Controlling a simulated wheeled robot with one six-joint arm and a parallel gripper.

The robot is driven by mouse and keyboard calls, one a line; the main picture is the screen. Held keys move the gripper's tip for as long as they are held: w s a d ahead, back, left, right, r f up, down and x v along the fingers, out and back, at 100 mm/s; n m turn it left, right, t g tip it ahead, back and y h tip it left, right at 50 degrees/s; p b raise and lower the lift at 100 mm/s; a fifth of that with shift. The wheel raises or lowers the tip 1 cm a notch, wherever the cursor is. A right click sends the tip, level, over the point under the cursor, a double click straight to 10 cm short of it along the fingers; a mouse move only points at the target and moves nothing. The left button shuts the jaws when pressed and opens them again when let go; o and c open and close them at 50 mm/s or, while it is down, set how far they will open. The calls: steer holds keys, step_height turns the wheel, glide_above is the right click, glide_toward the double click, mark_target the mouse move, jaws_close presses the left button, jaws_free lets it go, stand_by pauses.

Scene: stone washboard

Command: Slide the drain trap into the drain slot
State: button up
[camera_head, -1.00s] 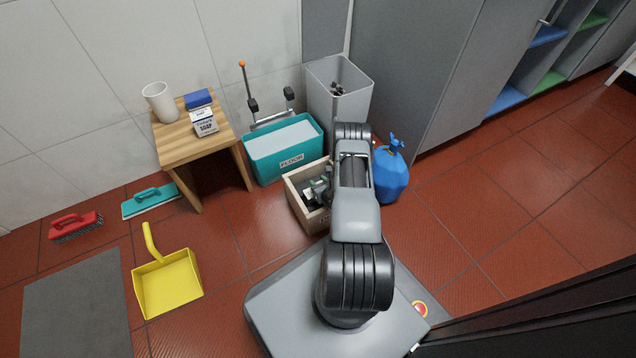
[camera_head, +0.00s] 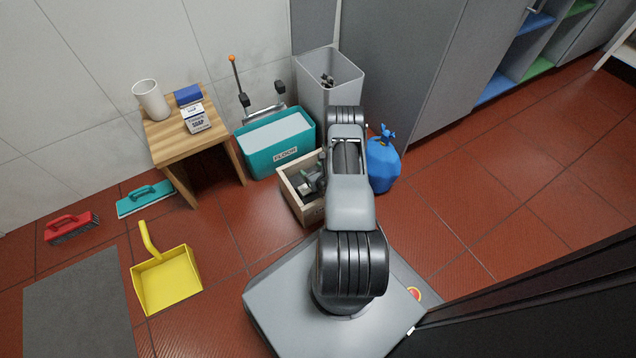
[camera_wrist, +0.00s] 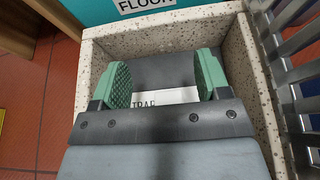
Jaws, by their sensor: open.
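A dark grey block with a white label (camera_wrist: 165,68), apparently the drain trap, lies inside a speckled stone-like box (camera_wrist: 92,78) in the wrist view. The label's letters are partly covered by my gripper and look like "TRAP". My gripper (camera_wrist: 164,82) is open, its two green fingertips at the left and right of the block. I cannot tell whether they touch it. In the head view the box (camera_head: 291,197) stands on the floor, and my arm hides part of it. I cannot make out a drain slot.
A teal bucket marked FLOOR (camera_head: 262,150) stands just behind the box, with a grey bin (camera_head: 340,98) beyond it. A blue bag (camera_head: 383,166) is at the right. A wooden stool (camera_head: 180,146) and yellow dustpan (camera_head: 166,280) are at the left. Grey bars (camera_wrist: 290,75) flank the box in the wrist view.

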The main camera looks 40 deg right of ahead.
steer(key=s+a+r+p, duration=0.3)
steer(key=s+r, duration=0.1)
steer(key=s, duration=0.2)
steer(key=s+a+r+p, duration=0.3)
steer(key=s+r, duration=0.2)
steer(key=s, duration=0.1)
steer(key=shift+s+r+p, duration=0.25)
steer(key=shift+r+p, duration=0.05)
